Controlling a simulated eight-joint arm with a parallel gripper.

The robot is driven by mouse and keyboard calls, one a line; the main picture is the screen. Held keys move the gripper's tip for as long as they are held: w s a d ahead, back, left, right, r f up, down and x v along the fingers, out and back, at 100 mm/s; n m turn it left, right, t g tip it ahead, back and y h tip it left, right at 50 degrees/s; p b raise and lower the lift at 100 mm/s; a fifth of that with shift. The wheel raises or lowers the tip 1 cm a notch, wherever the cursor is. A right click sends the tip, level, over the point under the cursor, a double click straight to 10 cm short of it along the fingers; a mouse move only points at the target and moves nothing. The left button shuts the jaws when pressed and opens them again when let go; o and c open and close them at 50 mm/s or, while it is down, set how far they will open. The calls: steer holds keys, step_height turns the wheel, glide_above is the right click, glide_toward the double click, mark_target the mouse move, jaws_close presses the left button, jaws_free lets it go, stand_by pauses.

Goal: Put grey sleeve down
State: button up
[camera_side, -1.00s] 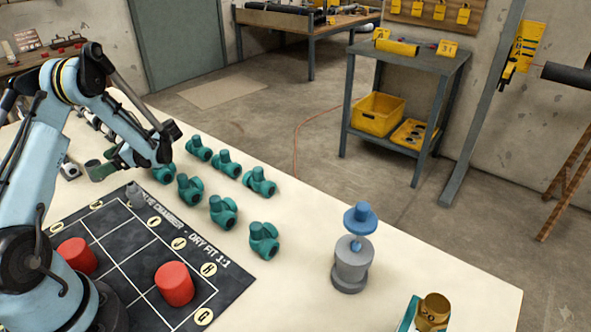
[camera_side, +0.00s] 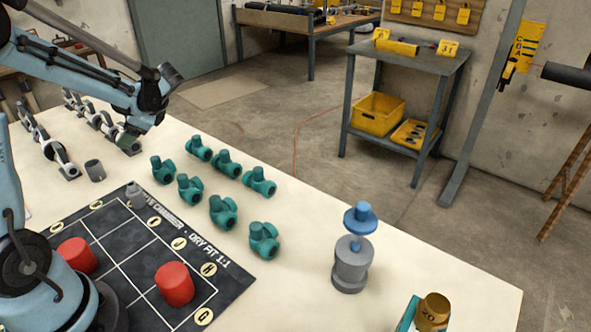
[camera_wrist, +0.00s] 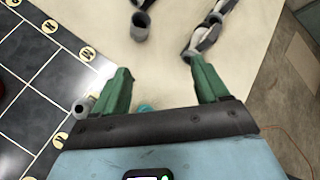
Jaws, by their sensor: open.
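The grey sleeve (camera_side: 95,171) is a short hollow cylinder standing upright on the cream table, left of the black mat. It also shows in the wrist view (camera_wrist: 140,26), near the top, beyond my fingertips. My gripper (camera_side: 126,139) is raised above the table, to the right of the sleeve in the side view. In the wrist view its green fingers (camera_wrist: 158,66) are spread apart with nothing between them. The sleeve stands clear of both fingers.
A row of grey clamps (camera_side: 47,146) lies beyond the sleeve. Several teal fittings (camera_side: 189,188) stand right of the mat. The mat (camera_side: 125,262) carries two red cylinders (camera_side: 174,284) and a small grey piece (camera_side: 135,195). A blue-topped grey stand (camera_side: 351,264) is farther right.

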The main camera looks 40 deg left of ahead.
steer(key=d+r+n+t+h, duration=0.1)
steer(key=d+n+t+h, duration=0.3)
steer(key=d, duration=1)
steer(key=d+r+n+t+h, duration=0.1)
steer(key=d+n+t+h, duration=0.2)
steer(key=d, duration=1.2)
steer(key=t+h, duration=0.2)
steer(key=t, duration=0.1)
steer(key=shift+s+n+t, duration=0.3)
steer(key=shift+s+n, duration=0.1)
